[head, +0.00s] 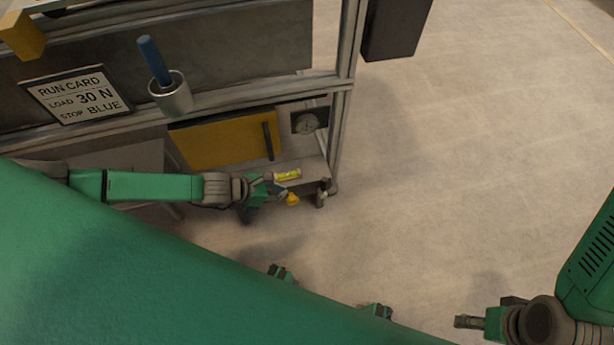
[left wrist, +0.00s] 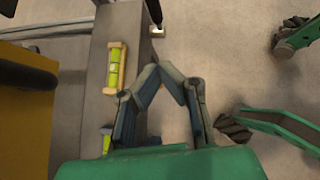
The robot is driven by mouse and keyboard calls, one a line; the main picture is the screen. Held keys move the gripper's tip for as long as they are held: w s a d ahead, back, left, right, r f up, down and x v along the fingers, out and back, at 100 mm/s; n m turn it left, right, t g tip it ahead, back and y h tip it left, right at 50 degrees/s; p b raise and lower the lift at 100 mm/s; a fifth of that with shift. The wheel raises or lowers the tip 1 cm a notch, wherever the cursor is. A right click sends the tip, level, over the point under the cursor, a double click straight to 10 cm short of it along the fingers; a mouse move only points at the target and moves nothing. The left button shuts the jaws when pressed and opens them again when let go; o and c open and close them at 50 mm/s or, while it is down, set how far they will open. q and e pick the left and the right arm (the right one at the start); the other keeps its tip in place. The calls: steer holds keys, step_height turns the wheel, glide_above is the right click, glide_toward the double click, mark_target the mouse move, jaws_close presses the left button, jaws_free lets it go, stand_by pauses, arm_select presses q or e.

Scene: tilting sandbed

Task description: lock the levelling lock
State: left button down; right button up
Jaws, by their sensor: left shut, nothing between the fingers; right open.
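A small yellow part (head: 292,199), which may be the levelling lock's handle, shows just beside my left gripper (head: 282,190) near the frame's lower right corner. Its lock position cannot be told. In the left wrist view a little orange shows behind the fingers. My left gripper (left wrist: 162,70) is shut and empty, its fingertips meeting beside the grey beam. Whether it touches the yellow part is unclear. A yellow-green spirit level (head: 287,175) lies on the beam; it also shows in the left wrist view (left wrist: 116,66). My right gripper (head: 470,322) is open at the lower right, far from the frame.
The floor (head: 460,160) to the right is clear.

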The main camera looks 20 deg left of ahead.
mark_target(324, 188)
arm_select(q)
steer(key=w+d+r+b+x, duration=0.1)
steer(key=b+x, duration=0.4)
steer(key=x, duration=0.7)
steer(key=shift+w+d+r, duration=0.25)
steer(key=shift+w, duration=0.1)
